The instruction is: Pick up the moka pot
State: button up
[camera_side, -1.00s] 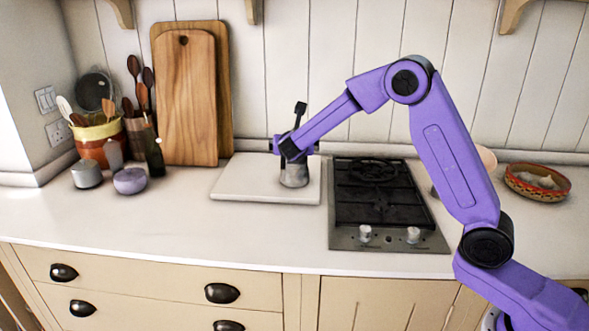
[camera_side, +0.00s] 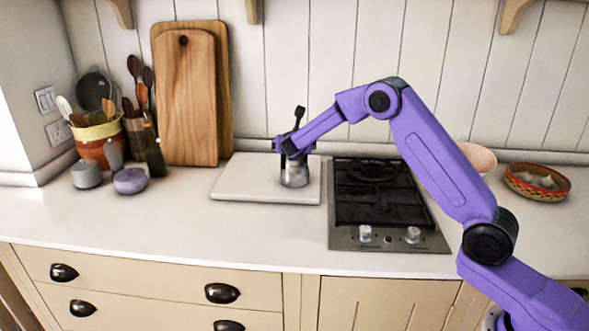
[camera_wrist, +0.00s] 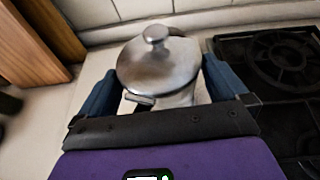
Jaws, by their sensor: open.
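The moka pot (camera_side: 295,174) is silver and stands upright on a white board (camera_side: 240,184) left of the stove in the side view. In the wrist view the pot (camera_wrist: 160,68) shows its round lid and knob from above, between the two fingers. My gripper (camera_wrist: 160,95) is open, with one dark finger on each side of the pot. In the side view my gripper (camera_side: 292,152) is at the pot's upper part and hides some of it. Contact between fingers and pot cannot be made out.
A black gas stove (camera_side: 385,195) stands just right of the board. Wooden cutting boards (camera_side: 188,95) lean on the wall behind. A utensil crock (camera_side: 95,145), a grey jar (camera_side: 87,174) and a lilac bowl (camera_side: 130,181) stand at left. A patterned bowl (camera_side: 537,182) is far right.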

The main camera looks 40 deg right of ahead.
jog(key=shift+r, duration=0.15)
jog(key=c, duration=1.7)
jog(key=shift+o, duration=0.2)
